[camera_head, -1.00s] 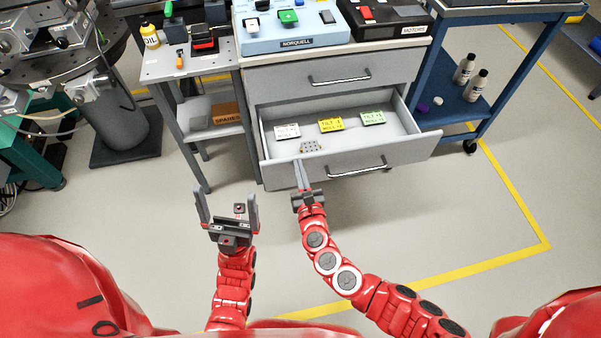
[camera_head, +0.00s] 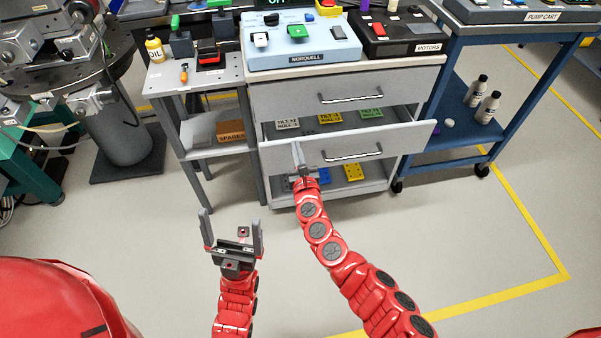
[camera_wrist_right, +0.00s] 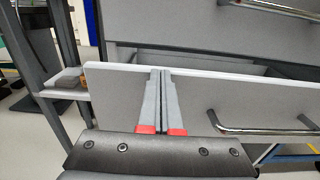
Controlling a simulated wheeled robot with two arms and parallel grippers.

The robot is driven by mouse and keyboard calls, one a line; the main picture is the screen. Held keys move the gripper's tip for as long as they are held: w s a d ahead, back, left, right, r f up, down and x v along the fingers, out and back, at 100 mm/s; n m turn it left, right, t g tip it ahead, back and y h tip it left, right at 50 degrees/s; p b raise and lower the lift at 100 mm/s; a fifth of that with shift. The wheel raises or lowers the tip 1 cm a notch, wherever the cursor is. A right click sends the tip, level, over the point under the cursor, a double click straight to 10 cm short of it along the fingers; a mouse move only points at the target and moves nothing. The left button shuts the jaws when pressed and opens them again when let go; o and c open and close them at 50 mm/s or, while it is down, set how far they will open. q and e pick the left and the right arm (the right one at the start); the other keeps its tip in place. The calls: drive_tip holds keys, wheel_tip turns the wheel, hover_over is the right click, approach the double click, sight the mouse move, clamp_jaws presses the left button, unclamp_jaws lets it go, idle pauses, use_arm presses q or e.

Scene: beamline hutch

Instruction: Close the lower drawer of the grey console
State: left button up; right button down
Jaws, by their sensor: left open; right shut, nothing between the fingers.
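The grey console (camera_head: 265,100) stands ahead of me. Its lower drawer (camera_head: 400,138) is partly open, with its front panel standing out from the cabinet and a bar handle (camera_head: 352,155). Labelled cards, including a yellow one (camera_head: 330,118), show inside it. My right gripper (camera_head: 297,148) is shut and empty, with its fingers up against the left part of the drawer front, left of the handle. The right wrist view shows the two fingers (camera_wrist_right: 161,74) together before that panel; I cannot tell if they touch. My left gripper (camera_head: 231,212) is open and empty over the floor.
The upper drawer (camera_head: 290,95) is shut. Below the lower drawer, an open space holds a yellow part (camera_head: 353,172) and a blue one. A grey side table (camera_head: 195,72) stands left, a blue cart (camera_head: 445,100) with bottles right. The floor in front is clear.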

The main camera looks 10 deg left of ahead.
sight(293, 139)
drive_tip(key=b+x, duration=0.6)
drive_tip(key=x, duration=0.1)
drive_tip(key=shift+w+a+f, duration=0.1)
drive_tip(key=shift+w+f, duration=0.1)
drive_tip(key=shift+w, duration=0.1)
drive_tip(key=shift+w+r+b, duration=0.35)
drive_tip(key=shift+r+b, duration=0.1)
